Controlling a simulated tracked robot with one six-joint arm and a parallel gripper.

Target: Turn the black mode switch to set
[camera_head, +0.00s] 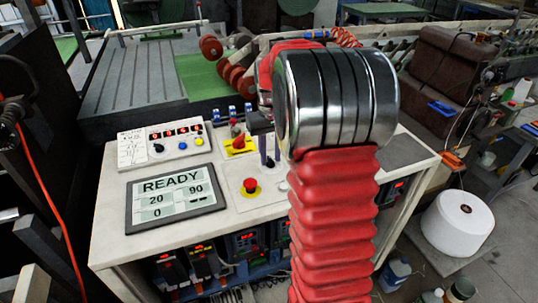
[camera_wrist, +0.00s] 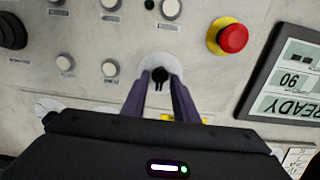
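A small black knob on a round white plate (camera_wrist: 160,72) sits on the pale panel in the wrist view; it looks like the black mode switch. My gripper (camera_wrist: 161,80) is open, with its two dark fingers on either side of the knob. Small gaps seem to show between knob and fingers; contact cannot be told. The switch's position marks are not readable.
A red emergency button on yellow (camera_head: 250,185) is close to my gripper. A display (camera_head: 175,196) reads READY, 20, 90, 0. A control box (camera_head: 176,142) with red digits and another black knob stands behind it. Several white buttons (camera_wrist: 110,68) surround the switch in the wrist view.

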